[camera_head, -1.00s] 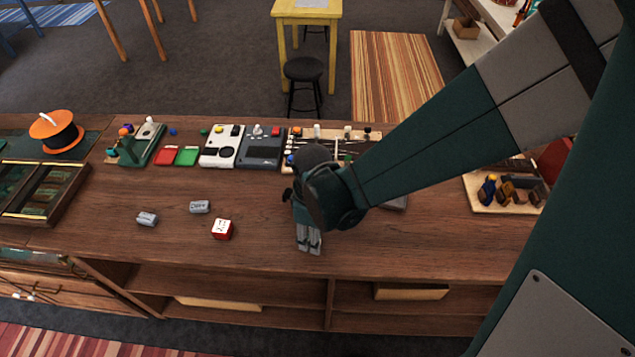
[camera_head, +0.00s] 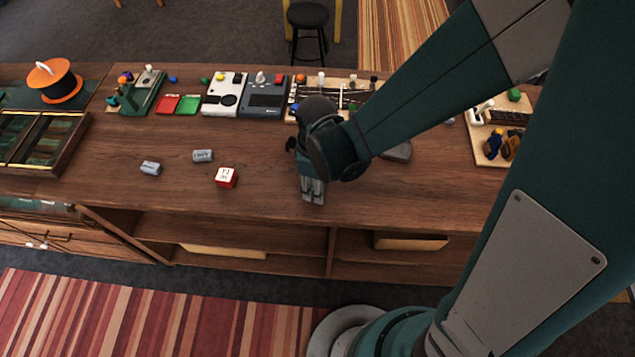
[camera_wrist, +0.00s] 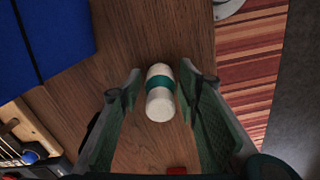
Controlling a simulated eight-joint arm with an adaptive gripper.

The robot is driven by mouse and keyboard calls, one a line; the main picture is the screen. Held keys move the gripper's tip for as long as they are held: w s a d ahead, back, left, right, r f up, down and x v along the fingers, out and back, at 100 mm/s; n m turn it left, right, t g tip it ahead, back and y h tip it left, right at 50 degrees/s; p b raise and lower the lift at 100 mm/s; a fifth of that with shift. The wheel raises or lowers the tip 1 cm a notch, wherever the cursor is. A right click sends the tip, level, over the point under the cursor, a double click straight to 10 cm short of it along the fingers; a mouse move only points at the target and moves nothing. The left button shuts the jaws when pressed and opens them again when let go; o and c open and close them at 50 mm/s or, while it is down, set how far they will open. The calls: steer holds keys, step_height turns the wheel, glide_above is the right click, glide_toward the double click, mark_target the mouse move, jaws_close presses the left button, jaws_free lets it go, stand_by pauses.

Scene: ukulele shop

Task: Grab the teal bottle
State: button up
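The bottle (camera_wrist: 159,92) shows in the wrist view as a white cylinder with a teal band around its middle. It is on the wooden counter, between the two fingers of my gripper (camera_wrist: 161,77). The fingers are open, with a gap of counter visible on each side of the bottle. In the head view, my gripper (camera_head: 312,190) points down at the counter near its front edge. I cannot make out the bottle there; my gripper and arm hide that spot.
The wooden counter (camera_head: 265,205) has a red and white cube (camera_head: 226,178) and two small grey blocks (camera_head: 203,156) left of my gripper. Boxy devices (camera_head: 263,95) line the back. A wooden tray (camera_head: 487,155) is at right. A large blue object (camera_wrist: 45,45) is close in the wrist view.

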steer(key=c, duration=0.6)
steer(key=shift+c, duration=0.2)
steer(key=shift+r, duration=0.2)
steer(key=shift+r, duration=4.8)
